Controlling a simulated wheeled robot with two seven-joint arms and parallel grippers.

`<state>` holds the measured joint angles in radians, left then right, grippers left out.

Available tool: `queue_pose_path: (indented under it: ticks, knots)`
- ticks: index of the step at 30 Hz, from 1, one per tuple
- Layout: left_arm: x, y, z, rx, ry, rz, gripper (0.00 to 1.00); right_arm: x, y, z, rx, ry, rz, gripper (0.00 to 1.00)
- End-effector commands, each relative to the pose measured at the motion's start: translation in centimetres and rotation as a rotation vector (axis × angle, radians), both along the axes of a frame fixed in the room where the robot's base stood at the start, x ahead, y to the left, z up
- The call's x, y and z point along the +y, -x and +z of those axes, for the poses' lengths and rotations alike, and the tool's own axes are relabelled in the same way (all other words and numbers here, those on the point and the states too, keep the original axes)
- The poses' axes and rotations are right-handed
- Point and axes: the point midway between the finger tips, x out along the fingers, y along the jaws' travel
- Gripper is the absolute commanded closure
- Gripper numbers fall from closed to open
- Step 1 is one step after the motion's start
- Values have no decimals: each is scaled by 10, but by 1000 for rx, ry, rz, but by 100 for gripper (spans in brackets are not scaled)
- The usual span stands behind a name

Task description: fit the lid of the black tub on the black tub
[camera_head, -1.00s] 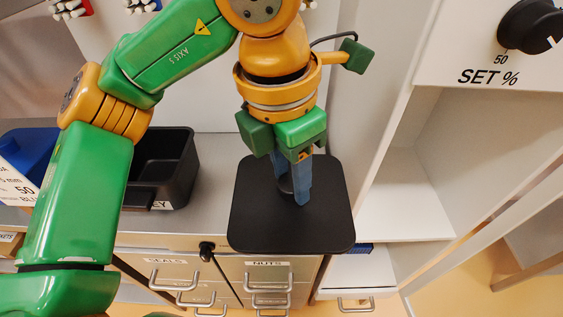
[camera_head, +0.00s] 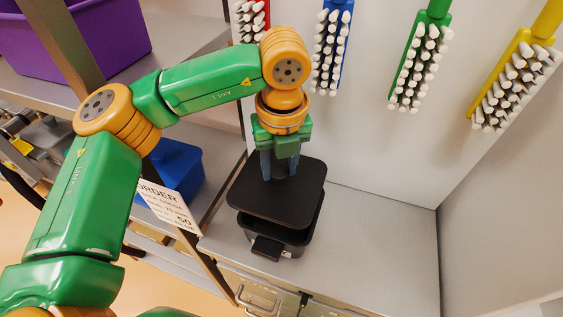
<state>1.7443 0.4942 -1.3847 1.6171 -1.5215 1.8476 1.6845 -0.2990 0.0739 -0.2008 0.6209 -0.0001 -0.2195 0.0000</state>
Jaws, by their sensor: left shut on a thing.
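The lid of the black tub (camera_head: 270,201) is a flat black plate with rounded corners. My left gripper (camera_head: 279,172) is shut on the knob at its middle and holds it level. The black tub (camera_head: 275,236) stands on the grey counter below the lid. My right gripper is not in view.
Red, blue, green and yellow brushes hang on the wall behind, the blue one (camera_head: 331,45) nearest the arm. A blue bin (camera_head: 175,170) and an order card (camera_head: 168,206) are at the left. A purple crate (camera_head: 75,35) is at upper left. The counter (camera_head: 375,235) is clear at right.

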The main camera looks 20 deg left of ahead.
Motion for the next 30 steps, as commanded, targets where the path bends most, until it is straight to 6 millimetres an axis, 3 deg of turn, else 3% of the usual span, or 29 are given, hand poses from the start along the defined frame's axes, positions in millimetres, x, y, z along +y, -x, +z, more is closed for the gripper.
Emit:
queue_pose_path:
  ticks: [17, 28, 29, 30]
  knots:
    - [0, 0, -64, 0, 0, -4, 100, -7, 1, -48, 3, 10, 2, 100]
    - [-1, 0, -66, 0, 0, -5, 100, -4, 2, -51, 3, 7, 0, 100]
    - [-1, 0, -66, 0, 0, -5, 48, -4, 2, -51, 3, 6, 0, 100]
    - [-1, 0, -66, 0, 0, -5, 38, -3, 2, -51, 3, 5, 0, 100]
